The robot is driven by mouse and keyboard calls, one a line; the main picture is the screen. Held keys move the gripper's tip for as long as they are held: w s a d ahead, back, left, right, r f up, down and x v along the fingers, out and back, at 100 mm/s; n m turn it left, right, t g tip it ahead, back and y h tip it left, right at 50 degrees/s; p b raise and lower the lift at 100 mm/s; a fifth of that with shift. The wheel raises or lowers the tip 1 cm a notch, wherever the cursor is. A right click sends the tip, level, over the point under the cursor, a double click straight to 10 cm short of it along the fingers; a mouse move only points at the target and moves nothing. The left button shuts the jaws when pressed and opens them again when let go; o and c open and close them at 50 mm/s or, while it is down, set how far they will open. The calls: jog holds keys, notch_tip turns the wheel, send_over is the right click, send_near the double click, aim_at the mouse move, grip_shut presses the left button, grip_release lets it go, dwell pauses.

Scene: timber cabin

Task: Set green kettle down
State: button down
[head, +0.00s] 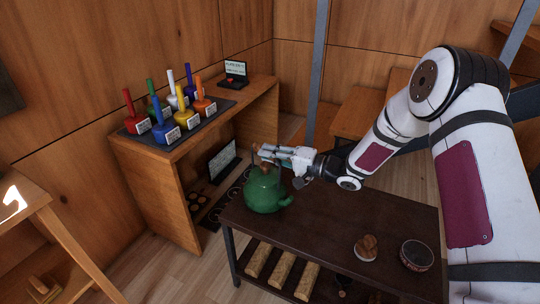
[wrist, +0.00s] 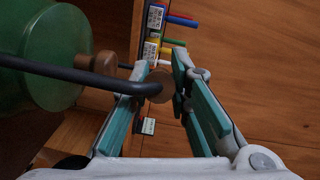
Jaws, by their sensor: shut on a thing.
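The green kettle (head: 264,191) is upright at the left end of the dark low table (head: 325,222), near its far corner. I cannot tell if its base touches the tabletop. My gripper (head: 269,154) is above the kettle, shut on its handle. In the wrist view the kettle's green body (wrist: 50,55) is at the left, with a brown knob (wrist: 105,64) on its lid. The fingers partly hide the handle's end.
A plate of brown food (head: 367,247) and a round bowl (head: 416,255) stand at the table's right end; its middle is clear. A wooden desk (head: 185,200) on the left holds several coloured bottle-like items on a dark mat (head: 215,109). Wood blocks (head: 283,271) lie on the lower shelf.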

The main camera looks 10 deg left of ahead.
jog(key=c, duration=1.5)
grip_release()
jog(key=shift+d+r, duration=0.1)
jog(key=p+v, duration=0.3)
jog(key=v, duration=0.8)
jog(key=shift+s+d, duration=0.25)
jog(key=shift+d, duration=0.1)
